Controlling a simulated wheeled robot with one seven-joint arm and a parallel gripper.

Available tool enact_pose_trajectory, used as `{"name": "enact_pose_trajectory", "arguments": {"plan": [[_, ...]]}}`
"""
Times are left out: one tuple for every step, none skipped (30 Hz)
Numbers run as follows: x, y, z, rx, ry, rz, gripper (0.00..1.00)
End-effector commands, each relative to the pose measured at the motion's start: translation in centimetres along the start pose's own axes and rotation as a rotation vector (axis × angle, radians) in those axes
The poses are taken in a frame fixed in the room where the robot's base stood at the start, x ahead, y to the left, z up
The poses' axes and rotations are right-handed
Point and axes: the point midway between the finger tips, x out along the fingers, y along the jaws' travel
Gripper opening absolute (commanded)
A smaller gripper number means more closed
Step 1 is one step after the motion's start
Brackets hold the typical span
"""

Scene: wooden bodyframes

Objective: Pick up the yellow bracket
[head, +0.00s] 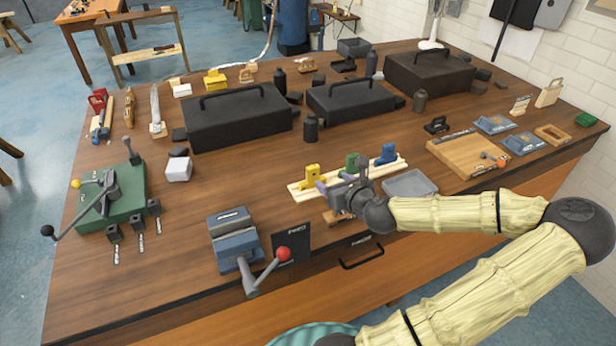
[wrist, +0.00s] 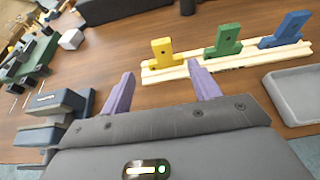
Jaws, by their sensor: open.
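The yellow bracket (head: 313,177) stands upright at the left end of a pale wooden rail on the workbench. It also shows in the wrist view (wrist: 163,54), beyond my gripper and between its fingers' directions. A green bracket (wrist: 223,38) and a blue bracket (wrist: 286,31) stand to its right on the same rail (wrist: 250,61). My gripper (wrist: 160,85) is open, with its two purple fingers apart and nothing between them. In the head view my gripper (head: 327,190) is just in front of the rail, close to the yellow bracket but not around it.
A blue vise (head: 234,240) with a red-knobbed lever stands front left. A grey tray (head: 410,184) lies right of my gripper. Black toolboxes (head: 238,117) stand behind the rail. A green press (head: 110,200) is at far left. Bench between press and rail is mostly clear.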

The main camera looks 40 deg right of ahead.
Motion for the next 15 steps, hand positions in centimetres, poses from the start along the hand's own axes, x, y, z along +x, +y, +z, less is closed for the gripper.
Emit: {"name": "enact_pose_trajectory", "arguments": {"plan": [[0.0, -0.1, 0.0, 0.000, 0.001, -0.002, 0.62], [0.0, -0.1, 0.0, 0.000, 0.001, -0.002, 0.62], [0.0, -0.1, 0.0, 0.000, 0.001, -0.002, 0.62], [0.0, -0.1, 0.0, -0.001, 0.001, -0.002, 0.62], [0.0, -0.1, 0.0, -0.001, 0.001, -0.002, 0.62], [0.1, -0.1, 0.0, 0.000, 0.001, -0.002, 0.62], [0.3, -0.1, 0.0, 0.000, 0.001, -0.001, 0.62], [0.5, -0.1, 0.0, -0.001, 0.001, 0.000, 0.62], [0.9, 0.0, 0.0, -0.001, 0.000, 0.001, 0.62], [1.3, 0.1, 0.0, -0.001, 0.000, 0.002, 0.62], [1.7, 0.1, 0.1, -0.001, 0.000, 0.003, 0.62], [2.3, 0.2, 0.0, -0.002, 0.001, 0.005, 0.62], [2.8, 0.2, 0.0, -0.002, 0.001, 0.004, 0.62], [3.3, 0.2, 0.1, -0.002, 0.001, 0.004, 0.62], [3.9, 0.2, 0.1, -0.002, 0.000, 0.005, 0.62]]}}
